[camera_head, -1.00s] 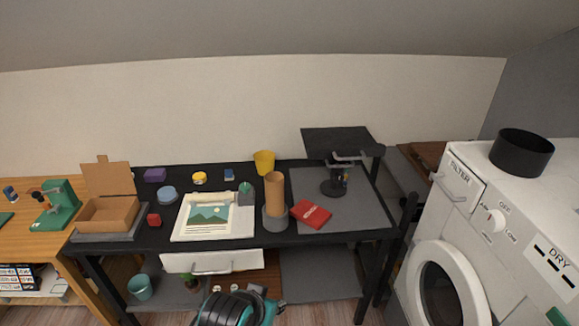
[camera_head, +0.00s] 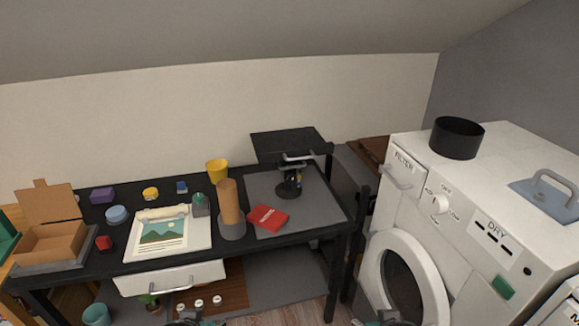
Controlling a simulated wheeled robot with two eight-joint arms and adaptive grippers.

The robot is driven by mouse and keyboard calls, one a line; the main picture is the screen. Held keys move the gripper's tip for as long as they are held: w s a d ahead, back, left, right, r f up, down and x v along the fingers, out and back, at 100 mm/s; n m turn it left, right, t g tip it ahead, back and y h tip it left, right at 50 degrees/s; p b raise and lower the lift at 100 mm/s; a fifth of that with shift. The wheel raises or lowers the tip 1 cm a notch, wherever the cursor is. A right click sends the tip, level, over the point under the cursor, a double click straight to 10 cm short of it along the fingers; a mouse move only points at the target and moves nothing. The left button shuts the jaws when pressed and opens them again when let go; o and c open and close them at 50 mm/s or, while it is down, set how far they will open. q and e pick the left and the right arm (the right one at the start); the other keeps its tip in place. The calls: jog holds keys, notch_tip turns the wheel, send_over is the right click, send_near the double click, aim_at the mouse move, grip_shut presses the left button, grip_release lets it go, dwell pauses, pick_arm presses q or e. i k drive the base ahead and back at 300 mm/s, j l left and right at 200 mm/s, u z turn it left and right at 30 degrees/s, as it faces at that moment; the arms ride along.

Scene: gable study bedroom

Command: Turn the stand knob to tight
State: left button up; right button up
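The black stand (camera_head: 290,147) is on a grey mat at the right end of the dark table. It has a flat, tilted top, a short post and a round base (camera_head: 288,190). A light grey bar (camera_head: 298,157) shows under the top's front edge. Small coloured details (camera_head: 297,180) show on the post; they are too small to tell whether one is the knob or how it is set. Small dark and teal parts of my arms show at the bottom edge, left of middle (camera_head: 185,322) and right of middle (camera_head: 377,321), far from the stand. Their fingertips cannot be made out.
A red book (camera_head: 267,218) and a brown cylinder on a grey base (camera_head: 231,228) stand left of the stand. A yellow cup (camera_head: 217,171) is behind them. A white dryer (camera_head: 465,215) with a black pot (camera_head: 456,138) is close on the right.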

aim_at(292, 179)
jog(key=i+l+u, duration=0.15)
jog(key=l, duration=0.25)
jog(key=i+l+u, duration=0.2)
jog(key=l, duration=0.2)
jog(key=l+u, duration=0.15)
jog(key=l, duration=0.25)
